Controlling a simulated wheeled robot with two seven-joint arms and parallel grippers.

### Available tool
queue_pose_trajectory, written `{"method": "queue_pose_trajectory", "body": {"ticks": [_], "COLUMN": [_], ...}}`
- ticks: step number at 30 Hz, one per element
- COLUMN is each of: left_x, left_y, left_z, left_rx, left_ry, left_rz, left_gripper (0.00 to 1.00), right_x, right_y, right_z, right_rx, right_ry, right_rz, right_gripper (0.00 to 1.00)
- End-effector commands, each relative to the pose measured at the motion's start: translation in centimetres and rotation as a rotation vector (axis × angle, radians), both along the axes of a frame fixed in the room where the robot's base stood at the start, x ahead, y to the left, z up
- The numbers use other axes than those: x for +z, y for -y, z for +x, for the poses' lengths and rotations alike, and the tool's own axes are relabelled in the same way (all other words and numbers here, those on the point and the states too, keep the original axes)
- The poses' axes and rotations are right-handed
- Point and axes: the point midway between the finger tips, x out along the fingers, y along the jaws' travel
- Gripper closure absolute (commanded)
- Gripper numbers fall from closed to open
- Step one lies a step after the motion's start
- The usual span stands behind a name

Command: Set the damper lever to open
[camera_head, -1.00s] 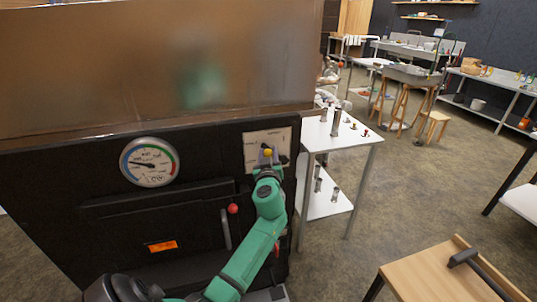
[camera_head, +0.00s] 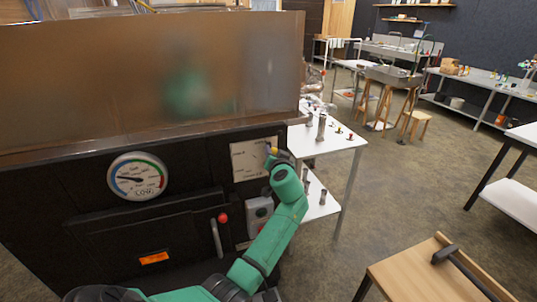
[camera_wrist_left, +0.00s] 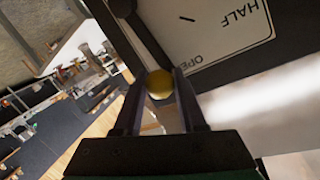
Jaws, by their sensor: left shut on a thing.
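The damper plate (camera_head: 246,161) is a pale panel on the upper right of the black evaporator front. The damper lever's yellow knob (camera_head: 272,151) is at the plate's right edge. In the left wrist view the knob (camera_wrist_left: 159,84) sits between the two fingers, and the plate (camera_wrist_left: 215,28) shows the words HALF and part of OPEN, with OPEN nearer the knob. My left gripper (camera_head: 274,155) is shut on the knob, its arm coming up from below. My right gripper is not in view.
A round gauge (camera_head: 137,176) and a red-knobbed door handle (camera_head: 216,236) are on the evaporator front. A grey control box (camera_head: 259,212) is below the plate. A white side table (camera_head: 335,140) with small items stands close on the right. A wooden-topped table (camera_head: 425,275) is at lower right.

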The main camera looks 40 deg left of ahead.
Motion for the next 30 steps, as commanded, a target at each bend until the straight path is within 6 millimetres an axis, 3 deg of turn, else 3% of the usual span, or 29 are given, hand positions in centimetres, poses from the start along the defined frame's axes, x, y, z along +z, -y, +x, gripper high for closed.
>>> {"method": "queue_pose_trajectory", "body": {"ticks": [22,23,25,30], "left_x": [-0.01,-0.01,-0.01,0.02], "left_y": [0.80,0.80,0.77,0.72], "left_z": [1.01,1.01,1.00,0.99], "left_rx": [-0.003,-0.003,-0.002,-0.001], "left_ry": [-0.092,-0.092,-0.092,-0.091], "left_rz": [0.064,0.064,0.065,0.064], "left_gripper": [1.00,0.56,0.30,0.30], "right_x": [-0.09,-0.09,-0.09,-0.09], "right_y": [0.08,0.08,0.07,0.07], "right_z": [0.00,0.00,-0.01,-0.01], "right_rx": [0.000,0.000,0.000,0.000], "right_ry": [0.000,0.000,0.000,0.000], "right_rz": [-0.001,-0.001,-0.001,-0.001], "right_gripper": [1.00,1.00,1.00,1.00]}}
